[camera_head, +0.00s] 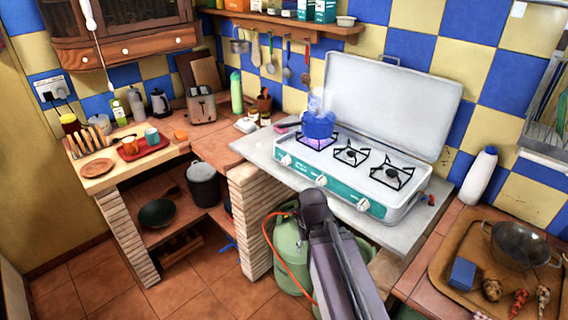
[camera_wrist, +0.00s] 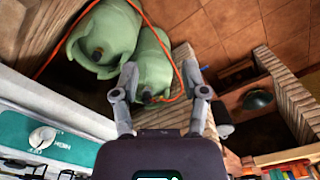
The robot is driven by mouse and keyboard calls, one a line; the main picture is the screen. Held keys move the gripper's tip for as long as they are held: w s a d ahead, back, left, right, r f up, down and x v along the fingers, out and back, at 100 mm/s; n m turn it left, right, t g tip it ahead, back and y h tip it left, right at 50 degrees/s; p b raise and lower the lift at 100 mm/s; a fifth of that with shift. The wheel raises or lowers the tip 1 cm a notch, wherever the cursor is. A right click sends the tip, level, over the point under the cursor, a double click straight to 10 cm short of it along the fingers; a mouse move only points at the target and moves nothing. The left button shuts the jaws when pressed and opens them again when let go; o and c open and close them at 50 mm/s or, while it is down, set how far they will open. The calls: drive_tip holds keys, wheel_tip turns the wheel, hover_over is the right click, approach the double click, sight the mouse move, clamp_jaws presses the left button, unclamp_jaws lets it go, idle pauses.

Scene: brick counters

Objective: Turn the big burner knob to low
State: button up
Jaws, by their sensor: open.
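The camping stove (camera_head: 398,207) stands open on the counter in the head view, with three burners and a teal front panel. Its white knobs are a left one (camera_head: 286,160), a middle one (camera_head: 321,181) and a right one (camera_head: 363,204). A blue pot (camera_head: 318,126) steams over a bluish flame on the left burner. I cannot tell which knob serves the big burner. In the wrist view, one white knob (camera_wrist: 42,138) shows on the teal panel at lower left. My gripper (camera_wrist: 159,72) is open and empty there, apart from the knob. My arm crosses below the stove in the head view.
Green gas cylinders (camera_head: 290,250) with an orange hose stand beneath the counter, beside a brick pillar (camera_head: 250,215). A tray (camera_head: 440,262) with a pan is on the right counter. A white bottle (camera_head: 479,176) stands behind it. A red tray (camera_head: 143,148) is at left.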

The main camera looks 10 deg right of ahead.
drive_tip(key=o, duration=0.4)
drive_tip(key=shift+w+d+f, duration=0.1)
drive_tip(key=shift+w, duration=0.05)
drive_tip(key=m+t+h+b, duration=0.8)
drive_tip(key=t+h+b, duration=0.3)
drive_tip(key=h+b, duration=0.65)
approach(282, 164)
drive_tip(key=s+a+r+y+b, duration=0.2)
drive_tip(key=y, duration=0.1)
drive_tip(key=shift+r+b, duration=0.25)
drive_tip(key=shift+b, duration=0.05)
drive_tip(key=shift+d, duration=0.1)
drive_tip(key=x, duration=1.3)
drive_tip(key=shift+d+f, duration=0.15)
drive_tip(key=shift+d, duration=0.2)
